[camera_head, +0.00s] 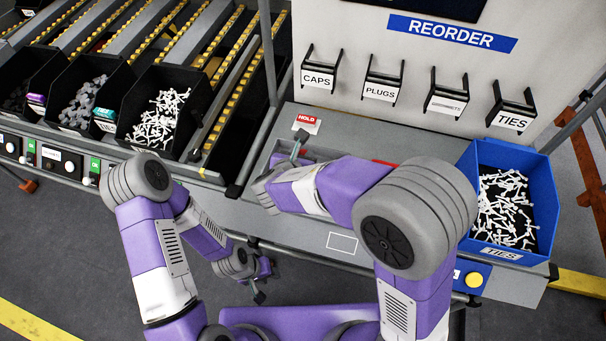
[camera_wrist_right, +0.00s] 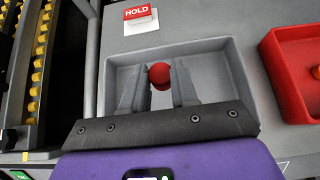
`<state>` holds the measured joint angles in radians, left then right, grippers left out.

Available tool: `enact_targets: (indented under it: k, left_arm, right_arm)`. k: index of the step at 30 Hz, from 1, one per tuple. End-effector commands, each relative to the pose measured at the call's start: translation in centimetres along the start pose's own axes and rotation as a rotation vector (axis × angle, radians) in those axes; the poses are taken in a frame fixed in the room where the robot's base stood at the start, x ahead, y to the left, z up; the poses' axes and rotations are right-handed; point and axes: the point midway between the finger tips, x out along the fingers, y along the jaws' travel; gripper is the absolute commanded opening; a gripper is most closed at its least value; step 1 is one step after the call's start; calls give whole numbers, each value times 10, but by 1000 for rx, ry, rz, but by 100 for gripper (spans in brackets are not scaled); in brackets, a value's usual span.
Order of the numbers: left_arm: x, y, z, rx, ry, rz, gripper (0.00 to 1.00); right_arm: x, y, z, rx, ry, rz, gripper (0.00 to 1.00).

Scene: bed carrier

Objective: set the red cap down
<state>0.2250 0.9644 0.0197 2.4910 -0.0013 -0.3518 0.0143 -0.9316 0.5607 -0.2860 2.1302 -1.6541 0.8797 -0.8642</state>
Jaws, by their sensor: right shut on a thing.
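The red cap (camera_wrist_right: 160,74) is a small round piece held between the two fingers of my right gripper (camera_wrist_right: 160,85) in the right wrist view. Below it is a shallow grey tray (camera_wrist_right: 205,54) beside the red HOLD label (camera_wrist_right: 138,13); I cannot tell whether the cap touches the tray floor.
A red tray (camera_wrist_right: 272,55) is right of the grey one. A blue TIES bin (camera_head: 545,195) of white ties stands at the bench's right end. Black bins (camera_head: 190,85) stand left. Labelled hooks, including CAPS (camera_head: 318,78), line the panel behind.

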Motion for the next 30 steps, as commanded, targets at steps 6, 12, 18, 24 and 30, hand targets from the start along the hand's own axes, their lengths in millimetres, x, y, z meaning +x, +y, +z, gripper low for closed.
enact_targets:
  k: [6, 12, 18, 24, 30]
  left_arm:
    - [12, -5, -1, 0, 1, 0, 39]
    - [28, -10, -1, 0, 0, 0, 39]
    - [29, -11, -2, 0, 0, 0, 39]
    - [30, -11, -2, 0, 0, 0, 39]
    - [32, -12, -2, 0, 0, 0, 39]
  right_arm:
    - [14, 0, -21, -2, 0, 0, 0]
    - [32, 0, -49, -3, -1, -1, 0]
    - [34, 0, -53, 0, -1, 1, 0]
    - [35, 0, -53, 0, -1, 1, 0]
    - [36, 0, -55, 0, -1, 1, 45]
